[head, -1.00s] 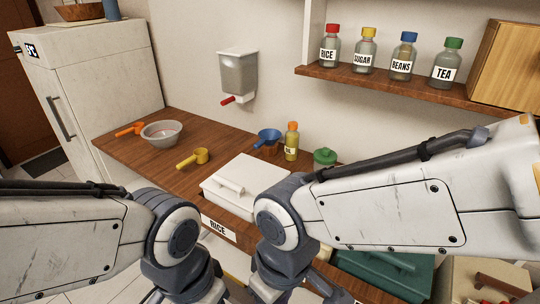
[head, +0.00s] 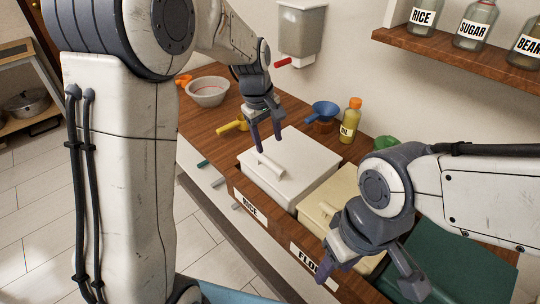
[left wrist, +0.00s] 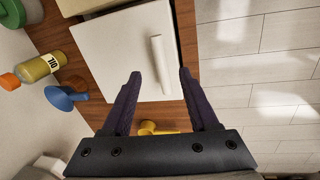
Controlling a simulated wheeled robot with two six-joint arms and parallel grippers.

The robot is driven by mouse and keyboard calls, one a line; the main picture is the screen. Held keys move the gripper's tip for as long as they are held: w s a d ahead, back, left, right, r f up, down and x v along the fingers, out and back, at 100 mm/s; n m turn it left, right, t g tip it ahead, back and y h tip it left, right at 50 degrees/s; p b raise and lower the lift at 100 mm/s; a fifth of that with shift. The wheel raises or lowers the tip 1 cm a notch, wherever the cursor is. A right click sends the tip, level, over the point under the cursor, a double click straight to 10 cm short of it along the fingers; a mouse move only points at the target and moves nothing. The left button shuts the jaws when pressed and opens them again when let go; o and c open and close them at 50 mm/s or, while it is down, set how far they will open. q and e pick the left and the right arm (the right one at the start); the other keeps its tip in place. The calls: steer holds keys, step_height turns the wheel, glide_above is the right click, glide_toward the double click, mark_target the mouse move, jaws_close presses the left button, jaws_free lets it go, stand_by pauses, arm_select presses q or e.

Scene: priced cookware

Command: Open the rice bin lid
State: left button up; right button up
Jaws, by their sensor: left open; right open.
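The rice bin, with its RICE label (head: 250,206), is set into the wooden counter. Its white lid (head: 308,160) is shut and carries a white bar handle (head: 270,166). My left gripper (head: 268,146) is open above the lid, close to the handle. In the left wrist view, my left gripper (left wrist: 160,75) has its fingers spread on either side of the near end of the handle (left wrist: 160,62), over the white lid (left wrist: 110,50). I cannot tell whether the fingers touch the lid. My right gripper (head: 365,272) is open and empty in front of the flour bin.
The cream flour bin lid (head: 345,188) and a green lid (head: 460,265) lie to the right. A yellow scoop (head: 234,126), blue scoop (head: 324,110), oil bottle (head: 350,120) and grey bowl (head: 207,91) stand on the counter. A dispenser (head: 302,30) hangs on the wall.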

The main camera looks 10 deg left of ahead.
mark_target(268, 161)
arm_select(q)
steer(key=shift+n, duration=0.7)
steer(key=w+f, duration=0.1)
steer(key=f, duration=0.2)
steer(key=w+f, duration=0.1)
steer(key=f, duration=0.3)
steer(key=w+a+f, duration=0.1)
steer(key=f, duration=0.3)
steer(key=shift+w, duration=0.2)
steer(key=shift+r, duration=0.1)
jaws_close()
